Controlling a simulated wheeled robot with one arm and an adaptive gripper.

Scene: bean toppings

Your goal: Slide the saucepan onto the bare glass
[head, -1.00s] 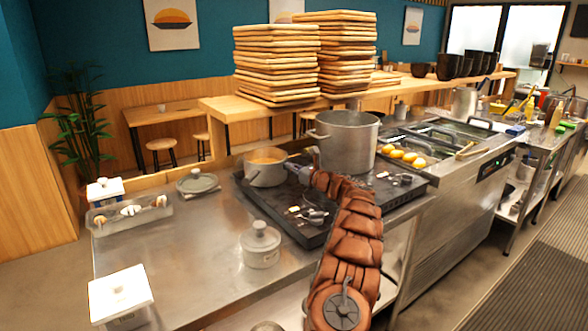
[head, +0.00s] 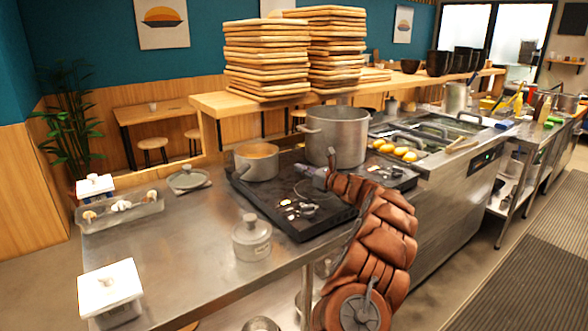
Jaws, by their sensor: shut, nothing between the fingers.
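The saucepan (head: 257,166), a grey pan with orange-brown contents, stands upright at the back left of the black glass cooktop (head: 262,200). A bare stretch of glass with a faint ring outline (head: 318,192) lies to its right, in front of the tall pot. My gripper (head: 308,171) is shut and empty, low over the glass. It is to the right of the saucepan, with a visible gap between them. My brown arm covers part of the cooktop's right side.
A tall steel pot (head: 337,138) stands at the back, right of the saucepan. A lidded grey pot (head: 252,240) sits on the steel counter (head: 190,245) in front. A lid (head: 187,179) lies to the left. Stacked wooden trays (head: 266,62) stand on the shelf behind.

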